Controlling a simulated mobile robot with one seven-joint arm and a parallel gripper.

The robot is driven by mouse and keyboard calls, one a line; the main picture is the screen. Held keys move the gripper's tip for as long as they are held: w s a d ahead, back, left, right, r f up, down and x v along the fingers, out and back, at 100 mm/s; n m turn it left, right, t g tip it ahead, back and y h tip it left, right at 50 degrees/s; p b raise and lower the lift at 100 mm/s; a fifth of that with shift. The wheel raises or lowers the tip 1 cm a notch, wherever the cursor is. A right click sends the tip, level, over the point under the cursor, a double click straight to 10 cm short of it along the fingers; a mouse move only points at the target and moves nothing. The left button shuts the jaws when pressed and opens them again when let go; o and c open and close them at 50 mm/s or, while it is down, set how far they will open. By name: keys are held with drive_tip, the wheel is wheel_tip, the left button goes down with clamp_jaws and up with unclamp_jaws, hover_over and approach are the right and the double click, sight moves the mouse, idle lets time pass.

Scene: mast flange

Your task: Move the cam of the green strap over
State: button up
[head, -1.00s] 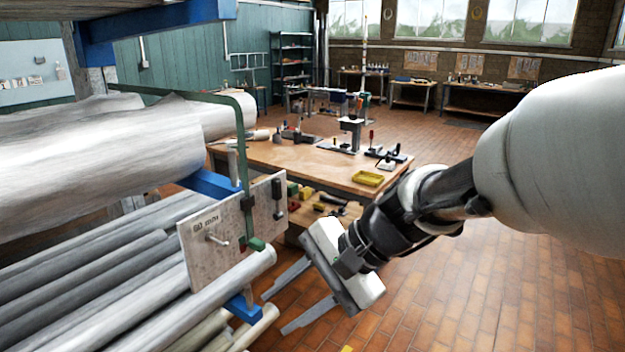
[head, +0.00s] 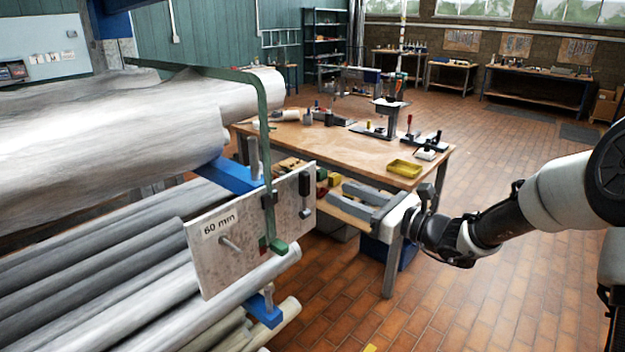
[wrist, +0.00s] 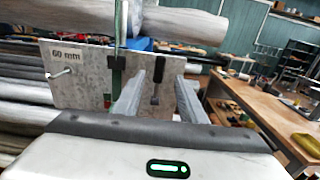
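A green strap (head: 265,130) runs over the large pale roll and down the front of a grey plate (head: 210,258) marked "60 mm". It ends in a green foot (head: 278,248) with a small red part beside it. A dark block sits on the strap at mid-plate; I cannot tell whether it is the cam. A black-topped lever (head: 305,183) stands on the plate right of the strap, also in the wrist view (wrist: 158,72). My gripper (head: 336,196) is open and empty, right of the plate, fingers pointing at it. In the wrist view, the lever appears between the fingers (wrist: 160,82).
A pin (head: 230,243) sticks out of the plate's left part. Grey pipes (head: 130,270) lie stacked behind and below it on blue supports (head: 265,312). A wooden workbench (head: 340,150) with tools and a yellow tray (head: 404,168) stands behind my gripper. Floor at right is clear.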

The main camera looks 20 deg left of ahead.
sight(308, 180)
drive_tip(key=p+x, duration=0.1)
drive_tip(key=x, duration=0.9)
drive_tip(key=shift+w+a, duration=0.2)
drive_tip(key=shift+a, duration=0.15)
clamp_jaws()
